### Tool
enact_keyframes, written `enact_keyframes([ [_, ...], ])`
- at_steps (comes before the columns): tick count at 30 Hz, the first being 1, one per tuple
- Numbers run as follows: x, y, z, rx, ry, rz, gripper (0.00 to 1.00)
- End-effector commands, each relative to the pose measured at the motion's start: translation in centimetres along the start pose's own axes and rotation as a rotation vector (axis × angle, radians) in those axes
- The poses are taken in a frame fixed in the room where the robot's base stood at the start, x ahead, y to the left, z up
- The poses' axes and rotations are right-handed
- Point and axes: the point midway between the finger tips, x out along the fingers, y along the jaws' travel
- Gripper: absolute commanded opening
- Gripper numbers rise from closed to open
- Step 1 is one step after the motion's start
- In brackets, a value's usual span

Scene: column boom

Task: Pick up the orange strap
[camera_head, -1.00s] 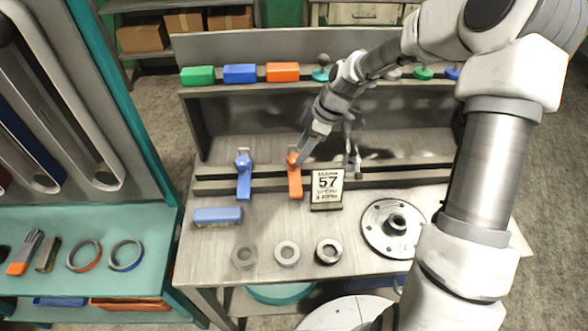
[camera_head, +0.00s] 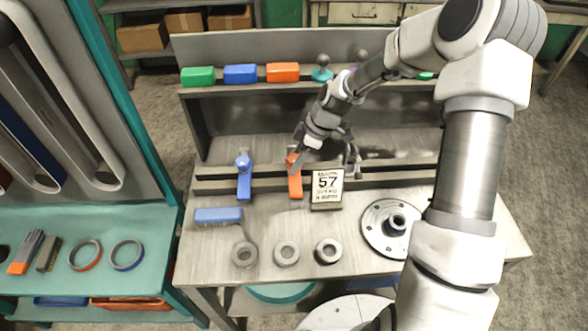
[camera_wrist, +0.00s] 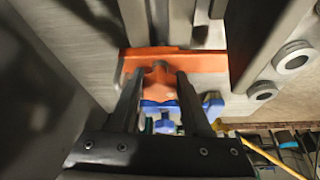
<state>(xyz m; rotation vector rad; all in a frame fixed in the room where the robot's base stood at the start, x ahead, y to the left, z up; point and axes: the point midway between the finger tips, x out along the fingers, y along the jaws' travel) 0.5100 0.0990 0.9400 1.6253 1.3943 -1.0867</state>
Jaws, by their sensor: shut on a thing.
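The orange strap (camera_head: 295,185) is on the rail of the workbench, its long flat end pointing to the front. It also shows in the wrist view as an orange bar (camera_wrist: 200,61) with a raised knob. My gripper (camera_head: 296,163) is at the strap's upper end. In the wrist view my gripper (camera_wrist: 160,76) has its two fingers on either side of the orange knob and is shut on it. The fingers partly hide the knob. I cannot tell whether the strap is clear of the rail.
A similar blue strap (camera_head: 244,181) sits just left on the rail. A sign reading 57 (camera_head: 327,188) stands close on the right. A blue-topped brush (camera_head: 218,215), several grey rings and a round flange (camera_head: 372,224) lie on the bench. A back panel rises behind.

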Motion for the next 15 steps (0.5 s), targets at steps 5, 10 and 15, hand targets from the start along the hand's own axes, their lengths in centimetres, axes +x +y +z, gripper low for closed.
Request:
enact_keyframes([
  [5, -0.1, 0.1, -0.1, -0.001, 0.001, 0.002, 0.00],
  [10, -1.1, 0.1, -0.5, -0.002, 0.002, 0.004, 0.00],
  [15, -4.0, 0.2, -1.6, 0.000, 0.001, 0.007, 0.00],
])
